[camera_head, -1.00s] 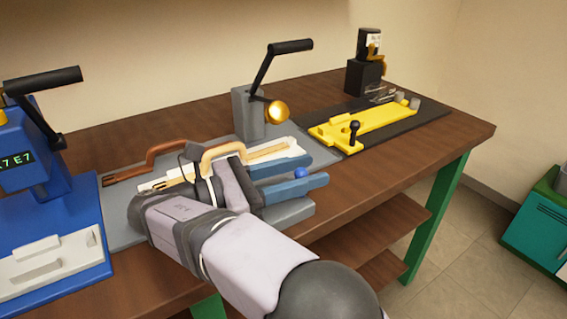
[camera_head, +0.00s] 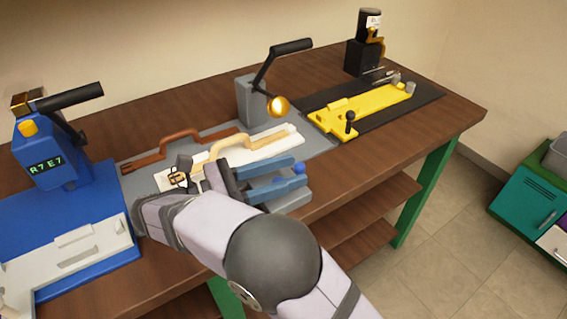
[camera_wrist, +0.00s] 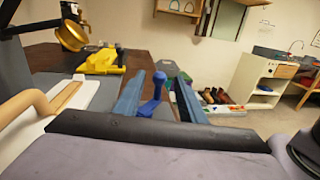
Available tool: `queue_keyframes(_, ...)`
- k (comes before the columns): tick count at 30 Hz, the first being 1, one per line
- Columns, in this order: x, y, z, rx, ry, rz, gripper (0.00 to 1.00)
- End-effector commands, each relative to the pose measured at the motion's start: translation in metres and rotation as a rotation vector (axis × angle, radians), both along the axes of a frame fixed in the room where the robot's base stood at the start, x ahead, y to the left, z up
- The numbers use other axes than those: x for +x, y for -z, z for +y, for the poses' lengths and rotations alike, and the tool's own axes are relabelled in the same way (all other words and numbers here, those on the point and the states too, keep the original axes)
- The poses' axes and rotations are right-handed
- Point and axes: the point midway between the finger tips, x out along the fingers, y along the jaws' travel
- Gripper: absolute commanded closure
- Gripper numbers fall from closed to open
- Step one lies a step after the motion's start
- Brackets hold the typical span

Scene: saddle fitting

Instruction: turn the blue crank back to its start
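The blue crank (camera_wrist: 157,92) stands with its round knob up, between my gripper's two blue fingers in the wrist view. In the head view its knob (camera_head: 298,168) shows near the fingertips. My gripper (camera_wrist: 160,85) is open, with a finger on each side of the crank and a visible gap to each. In the head view my gripper (camera_head: 300,171) lies low over the front of the grey fixture (camera_head: 295,197). The crank's lower part is hidden there by the fingers.
A white piece with a tan handle (camera_head: 228,146) and a brown handle (camera_head: 165,150) lie behind my gripper. A grey post (camera_head: 249,100) carries a black lever and gold disc. A yellow fixture (camera_head: 365,113) is right, a blue machine (camera_head: 60,240) left.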

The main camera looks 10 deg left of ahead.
Motion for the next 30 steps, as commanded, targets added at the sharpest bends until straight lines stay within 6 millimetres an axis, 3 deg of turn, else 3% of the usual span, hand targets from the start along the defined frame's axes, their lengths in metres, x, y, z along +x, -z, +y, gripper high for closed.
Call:
queue_keyframes(17, 0.0, -0.003, 0.001, 0.0, 0.001, 0.001, 0.63)
queue_keyframes(29, 0.018, -0.049, -0.017, 0.02, 0.01, 0.036, 0.63)
queue_keyframes(30, 0.017, -0.046, -0.014, 0.008, -0.015, 0.033, 0.63)
